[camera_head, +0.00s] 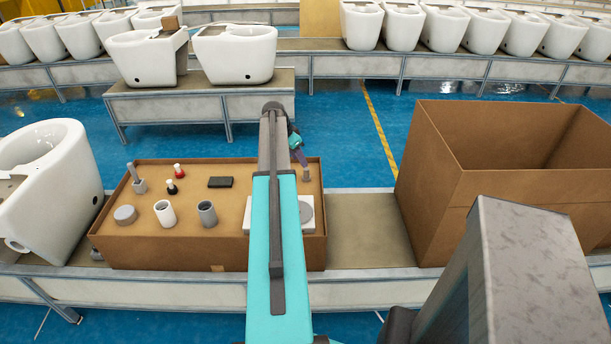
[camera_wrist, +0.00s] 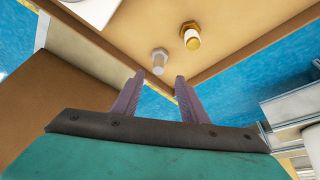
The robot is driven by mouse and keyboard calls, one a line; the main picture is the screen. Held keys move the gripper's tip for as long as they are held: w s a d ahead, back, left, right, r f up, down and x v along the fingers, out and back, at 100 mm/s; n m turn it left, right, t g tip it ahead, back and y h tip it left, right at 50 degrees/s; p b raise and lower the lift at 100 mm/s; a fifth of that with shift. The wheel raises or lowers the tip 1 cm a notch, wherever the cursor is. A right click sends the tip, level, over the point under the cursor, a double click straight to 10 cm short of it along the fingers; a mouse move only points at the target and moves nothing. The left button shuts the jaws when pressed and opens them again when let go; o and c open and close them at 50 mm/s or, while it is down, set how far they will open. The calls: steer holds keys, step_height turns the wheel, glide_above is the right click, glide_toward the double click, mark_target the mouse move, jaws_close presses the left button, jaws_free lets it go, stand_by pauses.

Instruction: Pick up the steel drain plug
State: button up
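The steel drain plug (camera_wrist: 159,61) is a short silver-grey piece standing on a brown cardboard surface near its corner in the wrist view. A brass plug (camera_wrist: 190,37) with a pale end stands close beside it, up and to the right. My gripper (camera_wrist: 159,78) is open and empty, its two purple fingers apart. The steel plug appears just beyond the fingertips, roughly between them, with no contact visible. In the head view my gripper (camera_head: 299,153) is at the box's back right, beside a small plug (camera_head: 306,174); I cannot tell which plug that is.
A toilet bowl (camera_head: 75,200) stands left. A tall open carton (camera_head: 430,190) stands right, past bare conveyor (camera_head: 365,230).

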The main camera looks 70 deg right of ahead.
mark_target(305, 169)
steer(key=shift+p+x, duration=0.3)
steer(key=shift+x, duration=1.65)
steer(key=shift+p+x, duration=1.05)
steer(key=shift+x, duration=1.6)
steer(key=shift+s, duration=0.1)
steer(key=shift+r, duration=0.1)
jaws_close()
